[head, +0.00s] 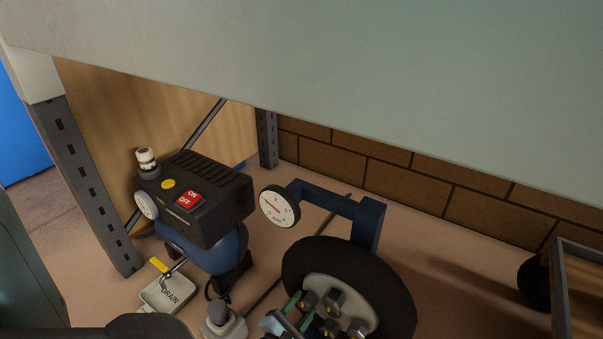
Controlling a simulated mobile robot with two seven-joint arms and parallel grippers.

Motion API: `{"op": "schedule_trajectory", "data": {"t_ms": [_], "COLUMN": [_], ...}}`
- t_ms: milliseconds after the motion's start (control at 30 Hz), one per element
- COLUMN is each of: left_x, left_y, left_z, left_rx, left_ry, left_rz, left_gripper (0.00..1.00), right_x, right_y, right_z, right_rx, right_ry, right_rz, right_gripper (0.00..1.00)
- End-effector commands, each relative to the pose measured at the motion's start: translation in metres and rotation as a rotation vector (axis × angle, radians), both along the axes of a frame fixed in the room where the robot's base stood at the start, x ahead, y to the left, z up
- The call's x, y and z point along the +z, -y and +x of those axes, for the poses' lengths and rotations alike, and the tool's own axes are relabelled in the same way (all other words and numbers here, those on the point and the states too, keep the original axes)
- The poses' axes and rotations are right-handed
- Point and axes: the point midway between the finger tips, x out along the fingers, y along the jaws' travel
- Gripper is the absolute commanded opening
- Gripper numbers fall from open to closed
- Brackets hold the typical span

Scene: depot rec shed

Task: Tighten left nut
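A black-tyred wheel (397,290) with a pale grey hub (345,290) stands at the bottom centre, cut off by the lower edge. Several dark metal nuts with yellow marks sit on the hub. The left nut (308,300) is at the hub's upper left. My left gripper (284,314), with greenish fingers, is at the hub's left side, close by this nut. I cannot tell whether it touches the nut or is shut on it, as the lower edge cuts it off. My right gripper is not in view.
A compressor (200,210) with a red ON/OFF switch stands left, a DRAIN tray (165,293) before it. A gauge (280,206) on a blue arm is above the wheel. A grey panel (400,70) overhangs. A framed box (562,290) stands right; floor between is clear.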

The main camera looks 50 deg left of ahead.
Motion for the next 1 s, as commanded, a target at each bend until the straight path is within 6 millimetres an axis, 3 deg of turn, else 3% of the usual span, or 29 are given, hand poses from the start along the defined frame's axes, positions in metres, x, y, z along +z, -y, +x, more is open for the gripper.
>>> {"op": "schedule_trajectory", "data": {"t_ms": [100,467,1000], "left_x": [0.0,0.0,0.0], "left_y": [0.0,0.0,0.0], "left_z": [0.0,0.0,-0.001], "left_rx": [0.0,0.001,0.0], "left_ry": [0.0,-0.016,-0.122], "left_rz": [0.0,0.065,0.503], "left_gripper": [0.18,0.18,0.18], "right_x": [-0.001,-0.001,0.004], "right_y": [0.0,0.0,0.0], "right_z": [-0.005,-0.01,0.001], "right_rx": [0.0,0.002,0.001], "right_ry": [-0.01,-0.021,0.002], "right_rz": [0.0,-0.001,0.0], "right_gripper": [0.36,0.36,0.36]}}
